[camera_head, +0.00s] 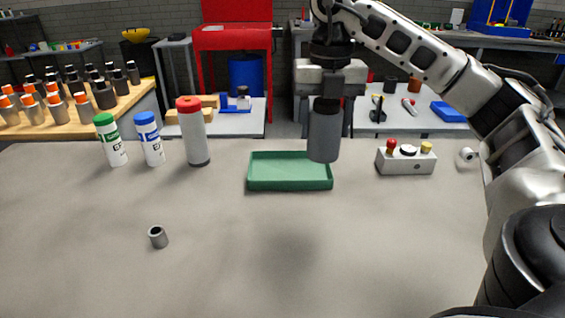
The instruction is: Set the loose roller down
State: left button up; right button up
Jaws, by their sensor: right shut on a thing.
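My right gripper (326,92) points down and is shut on a dark grey cylindrical roller (325,132). The roller hangs upright, and in the picture its lower end overlaps the right part of the green tray (290,184). I cannot tell whether the roller is above the tray or behind it, or how high it is. The visible part of the tray floor looks empty. My left gripper is not in view.
Bottles with green (111,140), blue (149,138) and red (193,132) caps stand left of the tray. A button box (406,160) is to its right. A small grey ring (158,237) lies at front left. The front middle of the table is clear.

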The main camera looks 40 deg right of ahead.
jog(key=w+d+f, duration=0.1)
jog(key=w+f, duration=0.2)
jog(key=w, duration=0.1)
jog(key=w+d+f, duration=0.1)
jog(key=w+f, duration=0.2)
jog(key=w, duration=0.1)
jog(key=w+d+f+p, duration=0.1)
jog(key=w+f, duration=0.3)
jog(key=w, duration=0.1)
jog(key=shift+d, duration=0.4)
jog(key=shift+f, duration=1.35)
jog(key=shift+f, duration=0.2)
jog(key=o, duration=1.3)
jog(key=shift+o, duration=0.2)
notch_tip(320, 180, up, 12)
jog(key=shift+r, duration=0.15)
